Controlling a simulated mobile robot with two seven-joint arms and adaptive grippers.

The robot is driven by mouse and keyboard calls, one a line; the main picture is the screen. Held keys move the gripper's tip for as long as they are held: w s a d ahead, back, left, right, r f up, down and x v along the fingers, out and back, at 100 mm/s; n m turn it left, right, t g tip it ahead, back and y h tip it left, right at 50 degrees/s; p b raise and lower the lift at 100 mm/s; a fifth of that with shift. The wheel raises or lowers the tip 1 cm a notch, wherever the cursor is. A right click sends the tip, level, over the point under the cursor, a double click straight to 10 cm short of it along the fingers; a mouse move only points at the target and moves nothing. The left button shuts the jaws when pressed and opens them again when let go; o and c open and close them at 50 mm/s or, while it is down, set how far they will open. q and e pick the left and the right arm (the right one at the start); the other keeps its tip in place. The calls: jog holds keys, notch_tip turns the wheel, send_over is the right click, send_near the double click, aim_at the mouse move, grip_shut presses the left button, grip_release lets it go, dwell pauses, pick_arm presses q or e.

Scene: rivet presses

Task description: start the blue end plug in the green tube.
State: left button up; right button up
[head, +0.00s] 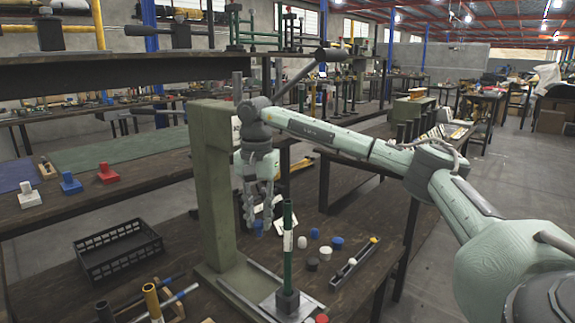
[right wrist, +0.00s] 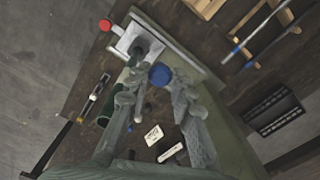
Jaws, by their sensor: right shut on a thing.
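My right gripper (head: 256,222) points down beside the press column and is shut on the blue end plug (head: 258,227). In the right wrist view the blue end plug (right wrist: 160,75) sits between the fingertips. In the right wrist view a finger partly hides the green tube (right wrist: 105,110). My left gripper is not in view.
The press frame (head: 212,180) rises just left of my gripper. Loose plugs, including a white one (head: 302,242) and another blue one (head: 337,243), lie right of the tube near a narrow tray (head: 345,274). A black crate (head: 118,250) stands at left.

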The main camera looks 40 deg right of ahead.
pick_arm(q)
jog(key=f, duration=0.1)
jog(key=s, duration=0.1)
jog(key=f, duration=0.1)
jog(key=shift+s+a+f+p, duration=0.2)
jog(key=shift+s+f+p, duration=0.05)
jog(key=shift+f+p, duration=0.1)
pick_arm(e)
jog(key=s+d+r+m, duration=0.2)
jog(key=d+r+m, duration=0.3)
jog(key=r, duration=0.9)
jog(key=shift+d, duration=1.1)
jog(key=shift+f, duration=0.1)
jog(key=shift+f+b, duration=1.15)
jog(key=shift+f, duration=1.7)
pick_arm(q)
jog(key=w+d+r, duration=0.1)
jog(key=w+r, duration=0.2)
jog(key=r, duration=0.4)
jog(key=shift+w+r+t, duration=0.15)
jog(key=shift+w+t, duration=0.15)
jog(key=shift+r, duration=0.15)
